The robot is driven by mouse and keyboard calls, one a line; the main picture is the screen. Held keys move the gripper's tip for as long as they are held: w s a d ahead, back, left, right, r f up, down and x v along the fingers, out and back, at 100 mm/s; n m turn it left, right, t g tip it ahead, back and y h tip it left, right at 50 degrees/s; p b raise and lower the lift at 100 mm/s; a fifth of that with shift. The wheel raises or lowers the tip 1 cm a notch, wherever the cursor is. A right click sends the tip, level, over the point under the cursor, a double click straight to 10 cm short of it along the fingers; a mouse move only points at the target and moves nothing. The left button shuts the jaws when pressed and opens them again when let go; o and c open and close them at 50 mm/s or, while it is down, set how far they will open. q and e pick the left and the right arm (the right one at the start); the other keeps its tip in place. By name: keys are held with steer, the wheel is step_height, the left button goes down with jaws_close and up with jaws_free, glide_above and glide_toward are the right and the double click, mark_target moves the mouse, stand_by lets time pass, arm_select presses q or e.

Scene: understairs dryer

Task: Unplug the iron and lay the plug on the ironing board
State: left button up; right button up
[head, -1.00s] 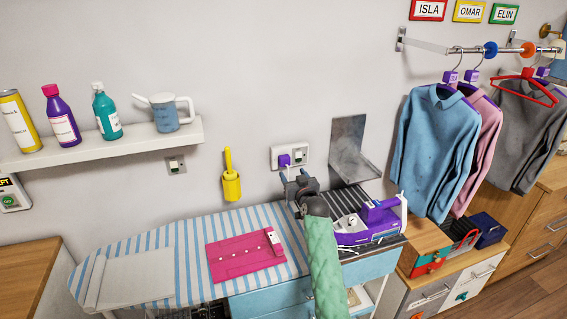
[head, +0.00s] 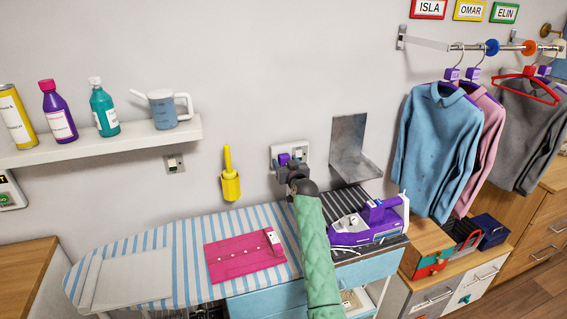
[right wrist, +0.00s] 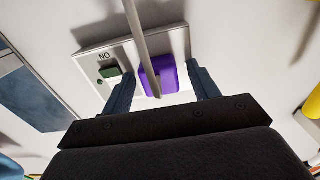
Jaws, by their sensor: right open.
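The purple plug (head: 284,159) sits in the white wall socket (head: 304,150). In the right wrist view the plug (right wrist: 158,74) shows large, with a grey cord or rod crossing in front of it and a green switch marked NO beside it. My right gripper (head: 289,165) is open, its fingers (right wrist: 168,85) on either side of the plug with gaps showing. The purple and white iron (head: 365,222) rests at the right end of the striped ironing board (head: 135,258). My left gripper is not in view.
A pink folded cloth (head: 242,258) lies on the board. A metal bracket (head: 350,150) juts from the wall right of the socket. A yellow holder (head: 230,184) hangs to the left. Shirts (head: 437,150) hang at the right.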

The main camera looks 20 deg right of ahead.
stand_by(1.1)
steer(key=shift+p, duration=0.3)
steer(key=shift+c, duration=0.7)
steer(key=c, duration=1.1)
steer(key=shift+c, duration=0.3)
steer(key=s+p, duration=0.3)
steer(key=s, duration=0.3)
steer(key=shift+d, duration=0.15)
